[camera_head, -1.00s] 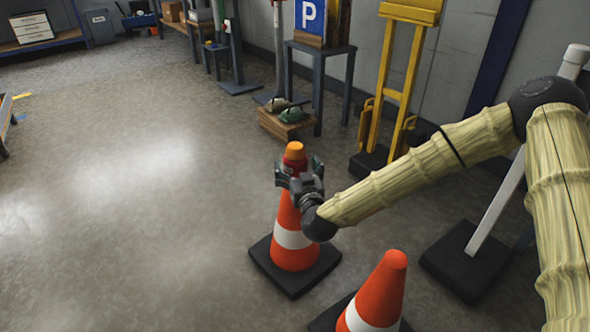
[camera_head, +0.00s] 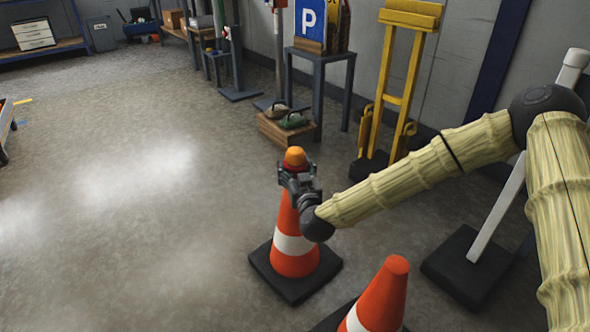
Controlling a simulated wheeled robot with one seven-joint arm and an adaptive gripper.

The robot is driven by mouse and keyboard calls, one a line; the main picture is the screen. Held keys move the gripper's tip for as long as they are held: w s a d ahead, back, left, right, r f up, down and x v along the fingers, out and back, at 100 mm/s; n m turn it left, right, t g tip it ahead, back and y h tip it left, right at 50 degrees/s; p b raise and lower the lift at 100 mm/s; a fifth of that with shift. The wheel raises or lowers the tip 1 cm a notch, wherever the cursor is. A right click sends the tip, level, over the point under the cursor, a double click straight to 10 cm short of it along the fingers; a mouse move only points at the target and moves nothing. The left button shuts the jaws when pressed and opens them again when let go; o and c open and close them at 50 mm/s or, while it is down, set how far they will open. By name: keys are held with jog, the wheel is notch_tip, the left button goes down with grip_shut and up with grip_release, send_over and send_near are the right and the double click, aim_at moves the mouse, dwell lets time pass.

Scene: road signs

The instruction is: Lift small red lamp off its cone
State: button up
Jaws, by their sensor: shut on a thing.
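The small lamp (camera_head: 295,157), with an orange dome and a red lower part, sits at the top of an orange and white cone (camera_head: 294,243). The cone stands upright on a black square base. My gripper (camera_head: 293,177) is at the cone's tip, shut on the lamp's lower part, just below the dome. The fingers hide most of the lamp's red part and the place where lamp and cone meet. I cannot tell whether the lamp still touches the cone.
A second cone (camera_head: 380,298) stands close in front, to the right. A white post on a black base (camera_head: 468,265) is at the right. A yellow hand truck (camera_head: 395,85), a low wooden box (camera_head: 287,127) and a dark table (camera_head: 320,60) stand behind. The floor at left is clear.

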aim_at(297, 163)
jog(key=shift+r, duration=0.1)
jog(key=shift+r+p, duration=0.5)
jog(key=shift+r, duration=0.1)
notch_tip(297, 163, up, 3)
jog(key=shift+s+f+p, duration=0.1)
jog(key=shift+s+p, duration=0.05)
jog(key=shift+p, duration=1.05)
jog(key=s+p, duration=0.5)
jog(key=s, duration=1)
jog(key=shift+s+r, duration=0.35)
jog(key=shift+r, duration=0.05)
